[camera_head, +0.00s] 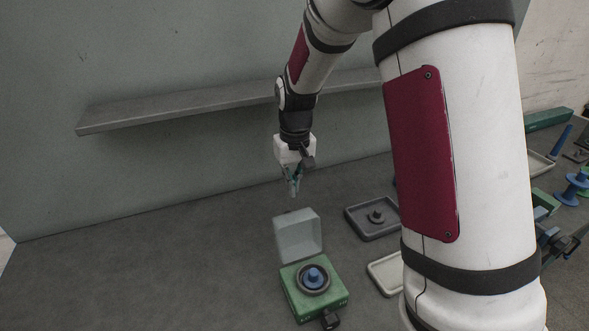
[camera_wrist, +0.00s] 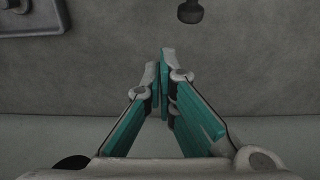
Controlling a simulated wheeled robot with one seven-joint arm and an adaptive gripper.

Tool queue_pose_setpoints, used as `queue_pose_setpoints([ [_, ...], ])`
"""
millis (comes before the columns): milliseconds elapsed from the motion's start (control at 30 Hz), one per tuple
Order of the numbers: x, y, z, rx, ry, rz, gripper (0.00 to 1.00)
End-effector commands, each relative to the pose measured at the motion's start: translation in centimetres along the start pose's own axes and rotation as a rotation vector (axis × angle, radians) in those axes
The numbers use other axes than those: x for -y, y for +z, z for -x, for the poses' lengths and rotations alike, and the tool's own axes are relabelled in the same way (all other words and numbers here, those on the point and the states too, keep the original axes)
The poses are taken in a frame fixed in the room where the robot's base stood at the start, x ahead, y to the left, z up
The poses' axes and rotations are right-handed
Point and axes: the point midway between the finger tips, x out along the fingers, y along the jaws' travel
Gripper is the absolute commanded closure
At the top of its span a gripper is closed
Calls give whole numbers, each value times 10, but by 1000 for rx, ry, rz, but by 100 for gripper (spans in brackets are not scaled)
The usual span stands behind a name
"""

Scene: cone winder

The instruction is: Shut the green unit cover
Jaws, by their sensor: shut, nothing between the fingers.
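The green unit (camera_head: 313,289) stands on the dark bench, with a blue piece (camera_head: 314,276) inside a dark ring on its top. Its pale grey-green cover (camera_head: 298,235) stands open and upright along the unit's far edge. My gripper (camera_head: 294,192) is shut and empty, in the air above and behind the cover, apart from it. In the wrist view my gripper's teal-sided fingers (camera_wrist: 164,55) meet at their tips over bare bench. A small dark knob (camera_wrist: 190,11) shows at the top edge of that view; I cannot tell what it belongs to.
A dark tray (camera_head: 372,218) with a round post lies right of the cover, and a pale tray (camera_head: 386,273) is nearer. A grey shelf (camera_head: 180,107) runs along the wall behind my gripper. Blue spools (camera_head: 572,187) stand at far right. The bench left of the unit is clear.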

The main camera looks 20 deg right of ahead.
Motion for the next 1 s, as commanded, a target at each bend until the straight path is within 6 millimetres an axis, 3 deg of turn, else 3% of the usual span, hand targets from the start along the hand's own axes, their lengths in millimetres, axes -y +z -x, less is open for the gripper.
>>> queue_pose_setpoints([
  [133,0,2,-30,5,-1,-1,100],
  [300,0,25,-18,-1,0,-1,100],
  [467,0,36,-15,0,0,-1,100],
  [1000,0,34,-14,-11,0,-1,100],
])
